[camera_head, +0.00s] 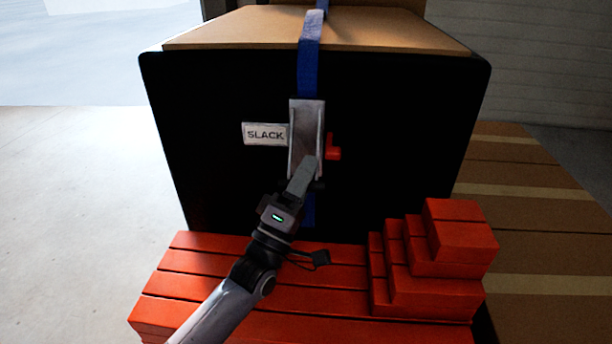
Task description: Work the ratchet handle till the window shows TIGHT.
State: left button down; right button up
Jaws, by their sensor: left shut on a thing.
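The ratchet (307,125) is a grey metal piece with a handle, on the front of a large black panel, in line with a blue strap (309,68). The window (265,134), a pale plate just left of the ratchet, reads SLACK. A small red part (333,148) sticks out at the ratchet's right side. My left gripper (304,172) reaches up from below and is shut on the lower end of the ratchet handle; its fingers hide part of that end. My right gripper is not in view.
Red stepped blocks (455,245) stand at the lower right on a red slatted surface (190,283) in front of the panel. A brown box top (390,32) shows above the panel. Brown boards (540,205) lie at the right. Pale floor (80,200) is clear at the left.

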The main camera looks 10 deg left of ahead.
pick_arm(q)
jog(key=shift+d, duration=0.1)
jog(key=c, duration=1)
grip_release()
jog(key=shift+p+v, duration=0.35)
jog(key=shift+v, duration=3.3)
